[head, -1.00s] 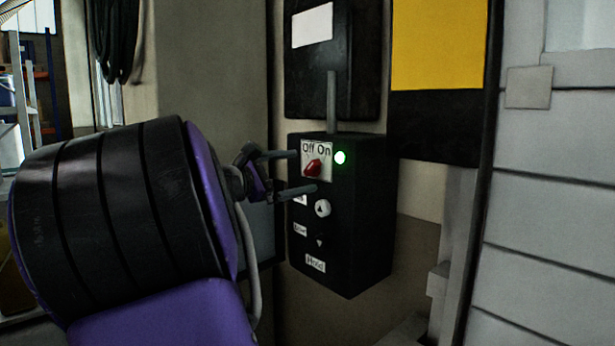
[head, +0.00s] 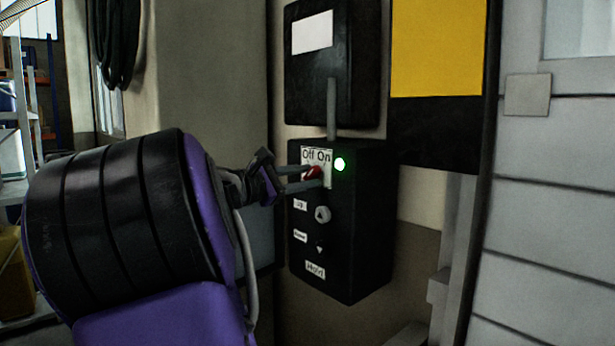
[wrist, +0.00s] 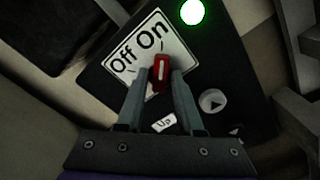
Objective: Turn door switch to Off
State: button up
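The red door switch (head: 313,172) sits on a white plate marked Off and On, at the top of a black control box (head: 345,225). A green light (head: 340,164) glows to the right of the plate. In the wrist view the red switch (wrist: 161,70) tilts slightly toward On. My gripper (head: 315,178) is at the switch, with one finger on each side of it. In the wrist view the fingers (wrist: 160,78) stand close around the knob, with narrow or no gaps; I cannot tell whether both touch it.
Below the switch are an up button (head: 322,214), small labels and a Hold label (head: 315,270). A black panel (head: 331,60) and a grey conduit (head: 331,108) are above the box. A grey door (head: 550,200) is at right.

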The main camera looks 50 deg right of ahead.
jog(key=c, duration=0.4)
jog(key=shift+r+n+p, duration=0.4)
jog(key=shift+n+p, duration=0.1)
jog(key=shift+p, duration=0.7)
jog(key=shift+c, duration=0.2)
jog(key=shift+n+p, duration=0.7)
jog(key=shift+p, duration=0.15)
jog(key=shift+f+n+b, duration=0.5)
jog(key=shift+n+b, duration=0.05)
jog(key=shift+n, duration=0.15)
jog(key=n, duration=0.5)
jog(key=shift+w, duration=0.1)
jog(key=n, duration=0.9)
jog(key=shift+w, duration=0.15)
jog(key=o, duration=1.6)
jog(key=shift+r, duration=0.1)
jog(key=shift+c, duration=0.2)
